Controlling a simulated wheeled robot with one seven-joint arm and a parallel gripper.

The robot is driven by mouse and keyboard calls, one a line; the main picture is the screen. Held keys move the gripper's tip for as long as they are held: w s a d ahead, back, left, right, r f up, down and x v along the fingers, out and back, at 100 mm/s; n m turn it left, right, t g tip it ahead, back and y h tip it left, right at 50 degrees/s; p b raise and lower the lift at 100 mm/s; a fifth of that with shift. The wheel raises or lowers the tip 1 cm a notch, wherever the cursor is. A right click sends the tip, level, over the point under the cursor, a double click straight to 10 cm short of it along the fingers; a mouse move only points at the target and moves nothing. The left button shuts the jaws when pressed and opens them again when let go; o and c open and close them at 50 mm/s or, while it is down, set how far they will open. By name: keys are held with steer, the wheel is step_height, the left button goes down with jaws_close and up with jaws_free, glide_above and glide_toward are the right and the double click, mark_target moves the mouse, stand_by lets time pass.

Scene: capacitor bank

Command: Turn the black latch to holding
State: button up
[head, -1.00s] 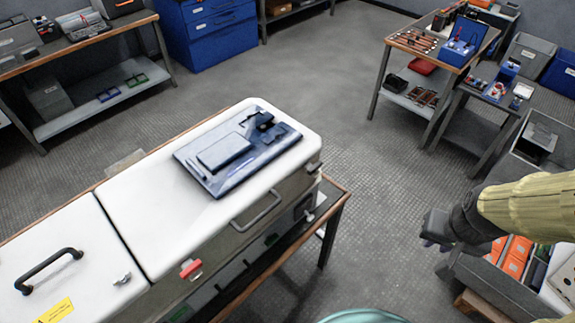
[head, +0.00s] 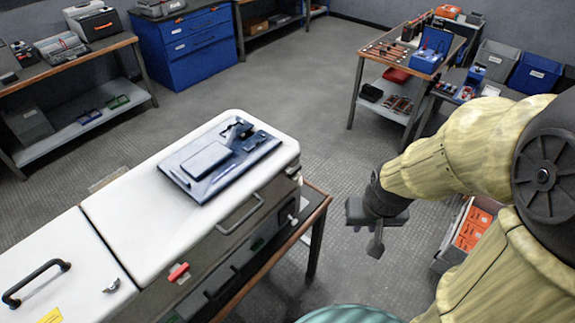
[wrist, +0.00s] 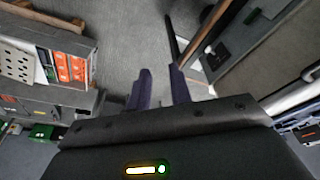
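My gripper (head: 376,240) hangs in the air to the right of the white-topped cabinet (head: 130,228), apart from it. In the wrist view its two dark fingers (wrist: 160,84) stand apart with bare floor between them, and nothing is held. A dark latch-like part (head: 240,131) sits at the far end of a blue plate (head: 218,160) on the cabinet top; I cannot tell for sure that it is the black latch, nor read its setting. A black bar handle (head: 36,284) is on the near lid.
A red lever (head: 178,272) and a grey pull handle (head: 240,214) stick out from the cabinet's side. A bin with orange boxes (head: 474,228) stands below my arm. A tool table (head: 402,55) is at the back right. The floor between is clear.

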step_height(320, 180, up, 16)
steer(key=n+g+p, duration=0.3)
steer(key=n+p, duration=0.8)
steer(key=n, duration=1.7)
glide_above(295, 169)
steer(key=shift+r, duration=0.2)
step_height(295, 169, down, 17)
steer(key=p, duration=0.3)
steer(key=shift+f, duration=0.2)
steer(key=shift+c, duration=0.4)
